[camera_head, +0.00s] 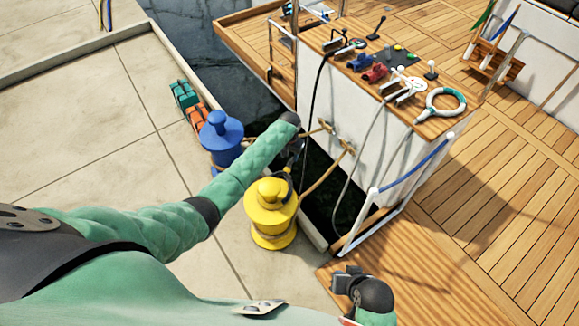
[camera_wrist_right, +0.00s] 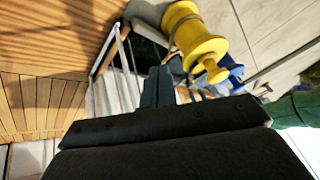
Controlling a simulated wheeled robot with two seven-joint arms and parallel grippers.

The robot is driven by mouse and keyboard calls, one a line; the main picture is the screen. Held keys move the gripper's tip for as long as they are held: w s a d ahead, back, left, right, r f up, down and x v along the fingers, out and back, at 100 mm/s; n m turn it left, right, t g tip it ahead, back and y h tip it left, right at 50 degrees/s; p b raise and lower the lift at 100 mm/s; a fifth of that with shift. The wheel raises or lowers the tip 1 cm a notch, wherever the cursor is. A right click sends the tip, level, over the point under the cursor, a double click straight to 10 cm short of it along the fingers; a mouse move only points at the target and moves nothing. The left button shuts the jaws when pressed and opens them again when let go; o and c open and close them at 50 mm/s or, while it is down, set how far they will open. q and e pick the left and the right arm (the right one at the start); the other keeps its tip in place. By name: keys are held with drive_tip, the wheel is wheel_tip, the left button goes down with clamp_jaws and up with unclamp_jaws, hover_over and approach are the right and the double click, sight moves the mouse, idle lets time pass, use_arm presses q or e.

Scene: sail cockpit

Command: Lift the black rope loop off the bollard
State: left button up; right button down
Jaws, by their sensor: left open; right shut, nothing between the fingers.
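The yellow bollard (camera_head: 270,212) stands on the quay edge; it also shows in the right wrist view (camera_wrist_right: 197,35), with a tan rope around its neck. The blue bollard (camera_head: 221,137) stands behind it to the left. My left gripper (camera_head: 291,163) is open and points down just behind the yellow bollard's top, beside dark strands. I cannot tell which of these are the black rope loop and which are gripper parts. My right gripper (camera_head: 345,281) is shut and empty over the deck, low in the head view; its fingers (camera_wrist_right: 158,84) show in the wrist view.
The boat's white side carries a cleat (camera_head: 336,136) with tan rope running to the bollards. Dark water lies in the gap between quay and boat. A console (camera_head: 375,68) with levers stands at the back. Teal and orange boxes (camera_head: 185,95) sit on the quay edge.

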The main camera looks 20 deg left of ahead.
sight(290, 163)
use_arm(q)
wheel_tip(290, 163, down, 4)
drive_tip(key=b, duration=0.3)
drive_tip(key=shift+b, duration=0.3)
drive_tip(key=shift+f, duration=1.1)
use_arm(e)
wheel_tip(290, 163, down, 18)
drive_tip(key=t, duration=0.1)
drive_tip(key=shift+a+r+m+t, duration=0.25)
drive_tip(key=shift+a+m+t, duration=0.05)
drive_tip(key=shift+a+t, duration=0.1)
use_arm(q)
clamp_jaws()
drive_tip(key=shift+r+p, duration=0.65)
use_arm(e)
drive_tip(key=shift+r, duration=0.85)
use_arm(q)
drive_tip(key=shift+s, duration=0.1)
use_arm(e)
drive_tip(key=shift+r, duration=0.15)
